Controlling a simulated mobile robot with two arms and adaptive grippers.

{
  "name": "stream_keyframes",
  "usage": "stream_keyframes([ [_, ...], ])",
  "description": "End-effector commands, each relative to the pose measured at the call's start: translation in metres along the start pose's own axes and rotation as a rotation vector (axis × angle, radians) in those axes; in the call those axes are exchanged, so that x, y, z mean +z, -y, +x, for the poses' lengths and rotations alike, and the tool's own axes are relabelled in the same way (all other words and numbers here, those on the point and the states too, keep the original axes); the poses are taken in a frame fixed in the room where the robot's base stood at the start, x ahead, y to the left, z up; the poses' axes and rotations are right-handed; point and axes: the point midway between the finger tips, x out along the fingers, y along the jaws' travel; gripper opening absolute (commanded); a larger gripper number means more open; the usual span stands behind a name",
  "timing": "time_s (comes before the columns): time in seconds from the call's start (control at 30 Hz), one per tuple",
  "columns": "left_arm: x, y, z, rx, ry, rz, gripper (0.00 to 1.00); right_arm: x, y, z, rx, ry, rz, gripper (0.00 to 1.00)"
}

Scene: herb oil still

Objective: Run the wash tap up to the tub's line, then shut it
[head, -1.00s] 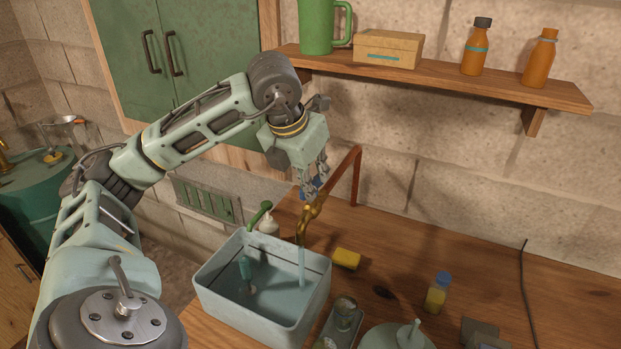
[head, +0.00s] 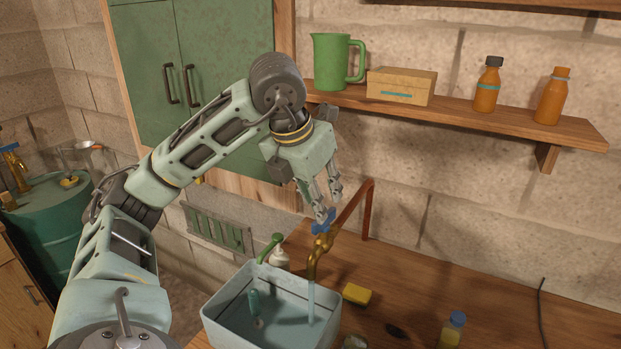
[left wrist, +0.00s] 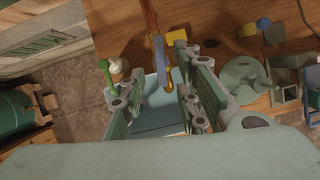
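The brass tap (head: 316,252) has a blue handle (head: 323,222) on top, and a stream of water runs from its spout into the tub (head: 225,337). The pale tub holds water. A dark line runs along its inner wall, and the water surface looks a little below it. My left gripper (head: 327,205) points down just above the blue handle. In the left wrist view its fingers are apart, with the handle (left wrist: 159,48) beyond and between them; contact cannot be told. My right gripper is out of view.
A copper pipe (head: 366,205) rises behind the tap. A shelf (head: 450,118) with a green jug (head: 331,62) and bottles hangs above.

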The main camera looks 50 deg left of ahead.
Motion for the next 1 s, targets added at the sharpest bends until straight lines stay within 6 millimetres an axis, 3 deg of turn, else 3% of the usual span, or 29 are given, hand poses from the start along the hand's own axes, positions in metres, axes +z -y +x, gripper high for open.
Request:
stream_keyframes([
  [0.07, 0.002, 0.001, -0.021, -0.003, 0.008, 0.001, 0.29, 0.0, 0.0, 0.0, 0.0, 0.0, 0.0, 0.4],
  [0.3, 0.001, 0.0, -0.048, 0.001, 0.005, 0.001, 0.29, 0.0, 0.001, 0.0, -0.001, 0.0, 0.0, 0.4],
  [0.63, 0.0, 0.0, -0.062, -0.001, 0.001, 0.0, 0.29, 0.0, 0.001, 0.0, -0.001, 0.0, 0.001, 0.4],
  [1.0, 0.0, 0.0, -0.062, 0.0, -0.001, 0.0, 0.29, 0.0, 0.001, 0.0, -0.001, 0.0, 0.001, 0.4],
])
